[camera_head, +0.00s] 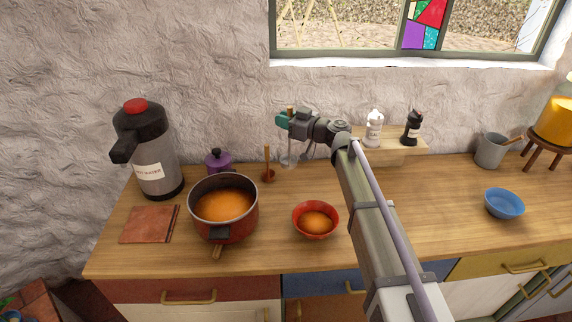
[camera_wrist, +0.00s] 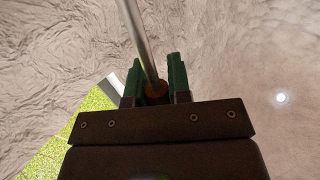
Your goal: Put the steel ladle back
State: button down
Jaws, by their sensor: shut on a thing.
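My gripper (camera_head: 284,118) is shut on the steel ladle (camera_head: 289,160) near the top of its handle, in front of the wall and above the back of the counter. The ladle hangs downward, its bowl end low near the counter's back edge; I cannot tell whether it touches anything. In the wrist view, the ladle's steel shaft (camera_wrist: 140,40) and brown handle end sit between the green fingers of my gripper (camera_wrist: 154,82). A small brown wooden stand with an upright peg (camera_head: 267,165) is just left of the ladle's bowl.
A red pot of orange soup (camera_head: 223,230) and a red bowl (camera_head: 316,233) stand in front. A purple lidded pot (camera_head: 218,160) and a flask (camera_head: 155,165) are left. A shelf with two bottles (camera_head: 400,143) is right. Counter between the red and blue bowls (camera_head: 504,204) is partly behind my arm.

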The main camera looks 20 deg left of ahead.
notch_tip(320, 180, down, 8)
jog(key=b, duration=0.6)
jog(key=shift+a, duration=0.1)
jog(key=c, duration=1.1)
grip_release()
jog(key=shift+r, duration=0.15)
jog(key=shift+o, duration=0.2)
jog(key=s+d, duration=0.2)
jog(key=d, duration=0.9)
jog(key=shift+s+d+r+p, duration=0.2)
jog(key=shift+d+p, duration=0.1)
jog(key=shift+d, duration=0.1)
